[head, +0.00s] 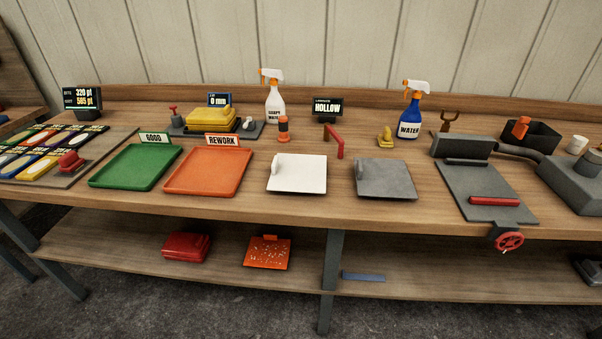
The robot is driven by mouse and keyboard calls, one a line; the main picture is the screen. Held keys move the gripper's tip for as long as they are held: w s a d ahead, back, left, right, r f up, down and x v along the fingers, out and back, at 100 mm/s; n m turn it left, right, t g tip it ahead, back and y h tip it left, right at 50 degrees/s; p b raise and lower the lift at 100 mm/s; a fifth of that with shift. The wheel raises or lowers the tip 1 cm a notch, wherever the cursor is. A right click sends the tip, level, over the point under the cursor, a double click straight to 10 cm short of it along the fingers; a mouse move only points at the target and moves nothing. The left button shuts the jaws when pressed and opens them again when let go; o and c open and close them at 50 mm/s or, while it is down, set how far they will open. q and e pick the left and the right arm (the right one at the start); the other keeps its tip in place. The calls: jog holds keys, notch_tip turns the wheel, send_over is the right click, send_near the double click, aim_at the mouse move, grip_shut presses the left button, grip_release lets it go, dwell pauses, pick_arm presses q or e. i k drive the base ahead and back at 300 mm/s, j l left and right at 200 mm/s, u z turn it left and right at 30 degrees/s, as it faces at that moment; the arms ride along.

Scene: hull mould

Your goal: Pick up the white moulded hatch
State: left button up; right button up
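A white square plate (304,174) with a small raised handle-like part at its left edge lies flat on the wooden workbench (340,215), a little right of the orange tray. It looks like the white moulded hatch. A grey square plate (388,180) of similar size and shape lies just to its right, apart from it. Neither of my grippers shows in the head view.
The green tray (132,168) marked GOOD and the orange tray (202,172) marked REWORK are empty. A grey press (484,190) stands right. The bench's front strip is clear.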

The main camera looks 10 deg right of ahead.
aim_at(291, 172)
jog(key=i+j+z, duration=0.5)
jog(key=z, duration=0.2)
jog(key=i+j+z, duration=0.15)
jog(key=j+z, duration=0.15)
jog(key=j, duration=0.15)
